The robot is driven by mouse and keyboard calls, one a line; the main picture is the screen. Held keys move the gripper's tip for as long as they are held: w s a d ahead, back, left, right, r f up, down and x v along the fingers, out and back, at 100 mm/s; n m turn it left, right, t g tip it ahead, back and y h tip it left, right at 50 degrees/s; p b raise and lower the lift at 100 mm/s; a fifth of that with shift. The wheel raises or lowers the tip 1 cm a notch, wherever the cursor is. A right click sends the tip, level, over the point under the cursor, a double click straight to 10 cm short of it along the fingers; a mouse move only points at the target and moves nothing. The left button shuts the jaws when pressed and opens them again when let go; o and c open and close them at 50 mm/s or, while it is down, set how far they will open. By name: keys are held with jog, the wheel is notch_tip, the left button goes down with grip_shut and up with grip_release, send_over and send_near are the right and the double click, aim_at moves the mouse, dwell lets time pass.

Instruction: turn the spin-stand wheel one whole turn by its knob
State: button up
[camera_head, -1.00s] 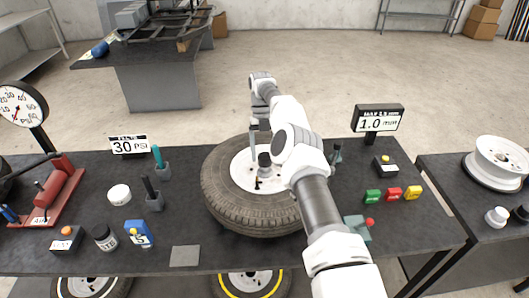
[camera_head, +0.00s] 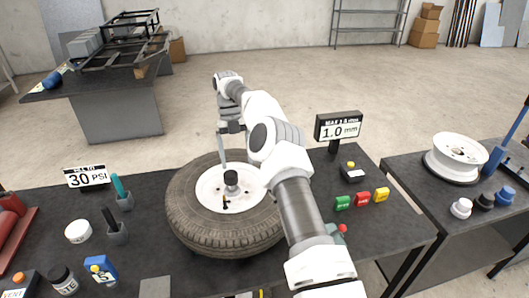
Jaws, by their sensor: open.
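The spin-stand wheel (camera_head: 190,222) lies flat on the dark bench, a black tyre around a white rim with a dark hub in the middle. A small black knob with an orange spot (camera_head: 225,203) stands on the rim, just in front of the hub. My gripper (camera_head: 222,155) points down over the back part of the wheel, beyond the hub and apart from the knob. Its jaws are open with nothing seen between them, though they look narrow at this angle. My arm covers the right side of the wheel.
A 1.0 mm display (camera_head: 338,128) stands behind right, with green, red and yellow blocks (camera_head: 362,198) before it. A 30 PSI sign (camera_head: 86,177), dark holders (camera_head: 117,232), a jar and a blue box (camera_head: 101,269) stand left. A bare white rim (camera_head: 457,155) sits on the right table.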

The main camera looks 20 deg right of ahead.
jog(key=s+d+r+b, duration=0.1)
jog(key=s+d+r, duration=0.3)
jog(key=d, duration=0.3)
jog(key=shift+s+d+r, duration=0.35)
jog(key=shift+s+r, duration=0.05)
jog(key=shift+r, duration=0.3)
jog(key=shift+a, duration=0.1)
jog(key=m+t+h+p, duration=0.2)
jog(key=m+t+h, duration=0.25)
jog(key=m, duration=1.35)
send_near(229, 174)
jog(key=shift+g+h, duration=0.25)
jog(key=p+x, duration=0.1)
jog(key=x, duration=0.8)
jog(key=shift+w+f+p, duration=0.2)
jog(key=shift+f+p, duration=0.05)
jog(key=shift+p, duration=0.15)
jog(key=shift+a, duration=0.1)
grip_shut()
jog(key=shift+r, duration=0.1)
